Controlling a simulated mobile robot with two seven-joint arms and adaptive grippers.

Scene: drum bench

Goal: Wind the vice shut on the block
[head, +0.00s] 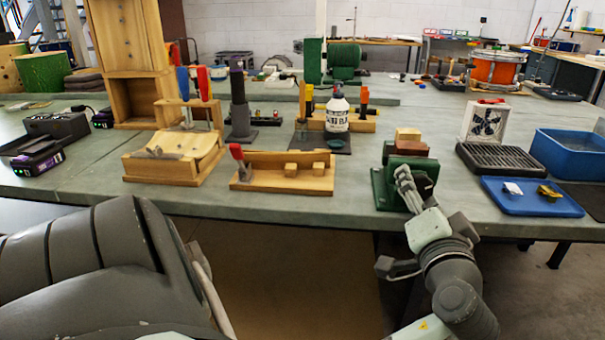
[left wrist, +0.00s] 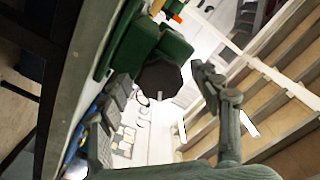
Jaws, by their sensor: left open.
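The green vice (head: 380,190) stands at the bench's front edge, right of centre in the head view. A brown-red block (head: 410,149) and a lighter wooden block (head: 408,134) show at its top; I cannot tell which one sits between the jaws. My left gripper (head: 408,186) is in front of the vice, with its fingers open and partly covering it. In the left wrist view the green vice (left wrist: 130,48) fills the upper left, with a dark many-sided knob (left wrist: 159,80) near the open finger. Contact cannot be made out. My right gripper is out of view.
A wooden fixture with a red handle (head: 270,180) stands left of the vice. A black grille (head: 500,160), a blue tray (head: 528,205) with small parts and a blue bin (head: 570,155) stand to its right. Bare bench lies between fixture and vice.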

